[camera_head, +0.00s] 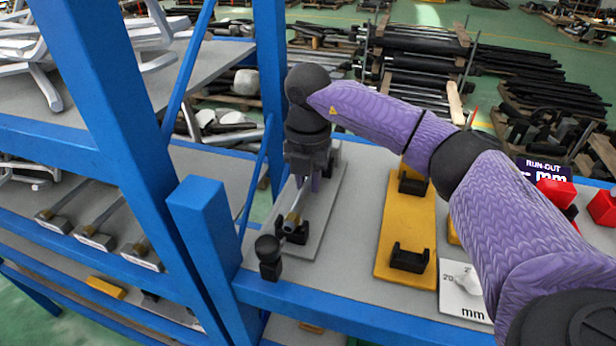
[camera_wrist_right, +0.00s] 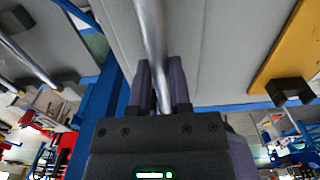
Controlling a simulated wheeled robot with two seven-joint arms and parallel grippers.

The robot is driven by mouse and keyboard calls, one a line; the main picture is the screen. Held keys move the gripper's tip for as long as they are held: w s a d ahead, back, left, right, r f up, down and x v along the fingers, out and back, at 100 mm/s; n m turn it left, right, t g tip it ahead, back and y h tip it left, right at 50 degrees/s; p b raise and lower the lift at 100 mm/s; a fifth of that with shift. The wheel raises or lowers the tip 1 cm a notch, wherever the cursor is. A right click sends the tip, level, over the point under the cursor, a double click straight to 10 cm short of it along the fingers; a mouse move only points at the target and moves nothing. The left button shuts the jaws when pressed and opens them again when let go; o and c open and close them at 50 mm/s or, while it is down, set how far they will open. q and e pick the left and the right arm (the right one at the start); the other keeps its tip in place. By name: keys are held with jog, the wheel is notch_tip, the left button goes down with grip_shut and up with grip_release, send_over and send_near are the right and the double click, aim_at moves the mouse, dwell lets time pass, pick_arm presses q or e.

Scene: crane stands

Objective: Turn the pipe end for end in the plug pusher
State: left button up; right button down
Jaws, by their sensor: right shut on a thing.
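The plug pusher (camera_head: 328,215) is a grey plate on the blue bench, with a black cradle and a black round-topped post (camera_head: 269,257) at its near end. The pipe (camera_head: 297,208) is a thin metal tube. Its near end shows at the black cradle; its far part is hidden behind my right gripper (camera_head: 311,188). In the right wrist view the pipe (camera_wrist_right: 152,35) runs between the two purple fingers of my right gripper (camera_wrist_right: 161,88), which is shut on it. I cannot tell whether the pipe rests in the cradle. My left gripper is not in view.
To the right are a yellow plate (camera_head: 393,238) with black cradles, a white scale plate (camera_head: 463,302) marked mm, a run-out display (camera_head: 543,172) and red blocks. A blue upright (camera_head: 205,240) stands close on the left. A lower shelf holds several more tubes.

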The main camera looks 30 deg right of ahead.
aim_at(307, 182)
jog(key=shift+c, duration=2.4)
grip_release()
notch_tip(307, 182, up, 6)
jog(key=shift+f+b, duration=0.1)
jog(key=shift+b, duration=0.8)
notch_tip(307, 182, up, 4)
jog(key=shift+r, duration=0.1)
